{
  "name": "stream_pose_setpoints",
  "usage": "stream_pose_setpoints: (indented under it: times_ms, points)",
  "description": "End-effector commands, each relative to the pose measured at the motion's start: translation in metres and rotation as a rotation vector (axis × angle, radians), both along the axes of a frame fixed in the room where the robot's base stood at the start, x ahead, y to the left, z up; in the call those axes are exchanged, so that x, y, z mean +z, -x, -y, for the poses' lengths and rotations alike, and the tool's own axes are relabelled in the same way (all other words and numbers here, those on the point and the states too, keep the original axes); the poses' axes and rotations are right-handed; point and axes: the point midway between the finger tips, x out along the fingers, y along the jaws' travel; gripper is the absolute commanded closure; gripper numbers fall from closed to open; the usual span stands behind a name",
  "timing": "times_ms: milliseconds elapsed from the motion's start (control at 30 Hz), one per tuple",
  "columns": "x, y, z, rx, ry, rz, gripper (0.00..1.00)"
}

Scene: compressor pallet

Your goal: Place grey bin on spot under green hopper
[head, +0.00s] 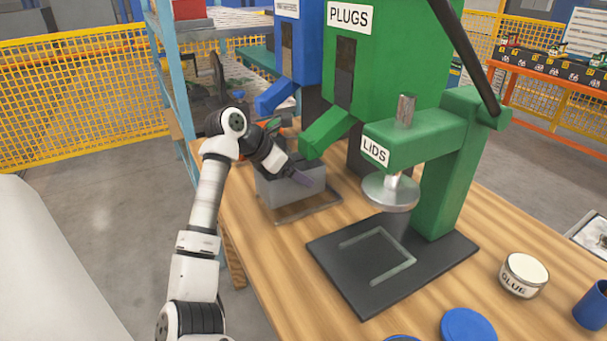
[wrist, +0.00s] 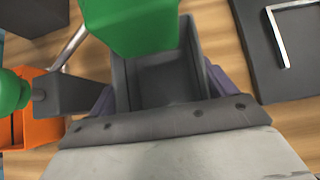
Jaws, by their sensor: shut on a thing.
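The grey bin (head: 292,190) is an open box just below the chute of the green PLUGS hopper (head: 325,132). My gripper (head: 288,172) is shut on the bin, and in the wrist view its purple fingers (wrist: 162,90) lie on both sides of the bin (wrist: 157,78). The green chute (wrist: 130,25) covers part of the bin's opening there. A metal outline (head: 310,209) on the table marks the spot and shows in front of the bin. Whether the bin's base touches the table is hidden.
The green LIDS press (head: 420,140) with its dark base plate (head: 345,285) stands to the right. A blue hopper (head: 290,50) stands behind. A glue tub (head: 523,274) and blue lid (head: 468,325) lie on the wooden table. An orange object (wrist: 45,85) is left in the wrist view.

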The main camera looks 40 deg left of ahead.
Motion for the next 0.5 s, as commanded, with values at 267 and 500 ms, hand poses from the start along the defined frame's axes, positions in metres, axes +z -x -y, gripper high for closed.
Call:
stream_pose_setpoints:
  times_ms: [267,500]
  points:
    - [0.001,-0.021,0.009,-0.001,0.001,-0.001,0.45]
    - [-0.032,-0.024,0.01,0.001,0.004,-0.001,0.45]
